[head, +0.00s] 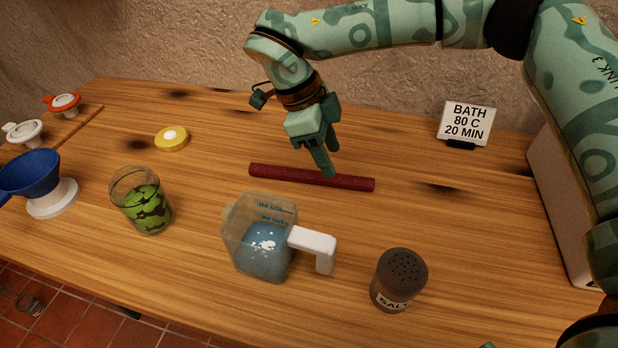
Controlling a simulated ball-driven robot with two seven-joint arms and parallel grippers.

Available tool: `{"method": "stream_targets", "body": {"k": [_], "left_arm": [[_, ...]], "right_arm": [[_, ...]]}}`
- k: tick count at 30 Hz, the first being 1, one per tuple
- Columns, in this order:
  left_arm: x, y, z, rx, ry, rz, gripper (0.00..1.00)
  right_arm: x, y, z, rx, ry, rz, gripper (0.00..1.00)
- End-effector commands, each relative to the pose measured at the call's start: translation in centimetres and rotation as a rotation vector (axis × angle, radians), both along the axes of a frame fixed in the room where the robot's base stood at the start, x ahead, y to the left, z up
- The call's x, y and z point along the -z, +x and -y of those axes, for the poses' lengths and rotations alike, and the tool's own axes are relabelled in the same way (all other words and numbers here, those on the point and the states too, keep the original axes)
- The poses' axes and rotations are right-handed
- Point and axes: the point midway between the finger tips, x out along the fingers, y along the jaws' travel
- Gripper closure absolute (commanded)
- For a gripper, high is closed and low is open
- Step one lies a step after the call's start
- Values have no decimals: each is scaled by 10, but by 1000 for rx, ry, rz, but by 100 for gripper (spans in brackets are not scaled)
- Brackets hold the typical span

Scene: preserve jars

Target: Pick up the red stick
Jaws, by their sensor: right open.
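The red stick (275,173) lies flat on the wooden table, running left to right behind the measuring jug. My right gripper (327,162) points down at the middle of the stick. Its fingers are open and seem to reach the stick's height; one finger covers a small part of the stick. I cannot tell whether the fingers touch it. My left gripper is not in view.
A jug (258,240) of blue liquid and a salt shaker (399,279) stand in front. A glass jar (142,202), yellow lid (171,138) and blue funnel (30,174) are at left. A sign (466,124) stands back right.

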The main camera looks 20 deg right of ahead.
Motion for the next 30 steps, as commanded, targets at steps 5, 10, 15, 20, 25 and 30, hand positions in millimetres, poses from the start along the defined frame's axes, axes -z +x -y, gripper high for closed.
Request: {"method": "stream_targets", "body": {"k": [5, 10, 15, 20, 25, 30], "left_arm": [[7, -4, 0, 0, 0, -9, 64], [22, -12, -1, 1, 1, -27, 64], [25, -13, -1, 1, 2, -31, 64], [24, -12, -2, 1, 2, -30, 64], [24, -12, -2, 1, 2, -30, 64], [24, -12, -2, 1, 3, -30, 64]], "right_arm": [[15, 0, 2, 1, 1, -4, 51], [47, 2, 5, 0, 1, -7, 51], [57, -2, 10, 0, 1, 0, 51], [55, -2, 10, 1, 0, 2, 54], [54, -2, 10, 1, 1, 1, 100], [54, -2, 10, 1, 1, 1, 100]]}}
